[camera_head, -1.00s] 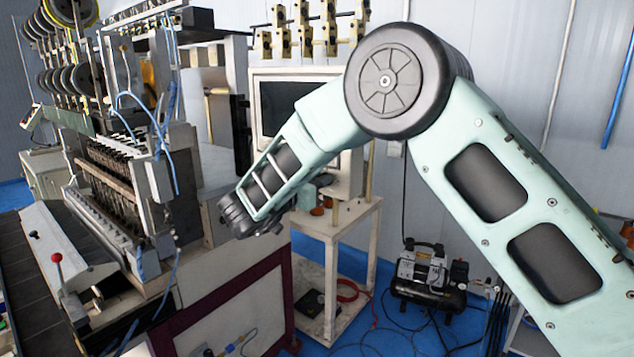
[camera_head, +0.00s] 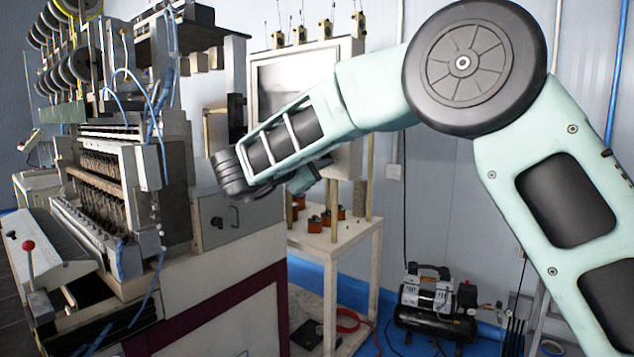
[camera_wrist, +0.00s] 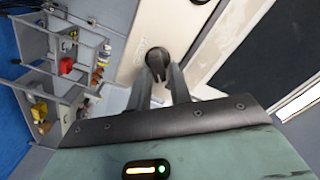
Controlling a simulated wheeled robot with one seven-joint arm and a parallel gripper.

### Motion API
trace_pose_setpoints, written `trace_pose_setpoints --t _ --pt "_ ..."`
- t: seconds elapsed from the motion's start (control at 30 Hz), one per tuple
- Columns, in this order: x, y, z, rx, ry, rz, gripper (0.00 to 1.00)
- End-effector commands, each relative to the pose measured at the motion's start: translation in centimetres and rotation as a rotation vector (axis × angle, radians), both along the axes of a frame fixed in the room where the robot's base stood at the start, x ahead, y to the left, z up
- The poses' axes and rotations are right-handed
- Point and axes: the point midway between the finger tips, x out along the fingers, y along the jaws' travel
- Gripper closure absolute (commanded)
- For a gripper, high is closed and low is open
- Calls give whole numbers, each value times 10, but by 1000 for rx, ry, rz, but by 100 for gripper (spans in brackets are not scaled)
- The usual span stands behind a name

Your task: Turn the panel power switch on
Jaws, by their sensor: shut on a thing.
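The panel is a pale cabinet face with a large dark screen (camera_head: 290,85), standing behind my arm in the head view. In the wrist view its cream face (camera_wrist: 160,22) carries a round black knob (camera_wrist: 157,58), which looks like the power switch. My gripper (camera_wrist: 162,72) is shut on the black knob, with one finger on each side of it. In the head view my gripper (camera_head: 308,178) is near the panel's lower part, and the knob is hidden there. I cannot read the knob's setting.
The coil winder (camera_head: 110,180) fills the left, with a red-knobbed lever (camera_head: 28,246) at its front. A pale stand (camera_head: 350,245) holding small orange-and-black parts is under the panel. A compressor (camera_head: 435,300) is on the blue floor. Grey shelves (camera_wrist: 65,60) show in the wrist view.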

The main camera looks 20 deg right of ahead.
Motion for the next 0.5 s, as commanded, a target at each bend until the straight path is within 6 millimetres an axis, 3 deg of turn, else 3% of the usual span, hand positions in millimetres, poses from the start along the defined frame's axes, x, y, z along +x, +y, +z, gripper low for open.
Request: trace_pose_setpoints --t 0.03,0.5 --pt "-1 -1 -10 28 -39 -1 100" --pt "-2 -2 -12 273 -375 -1 100"
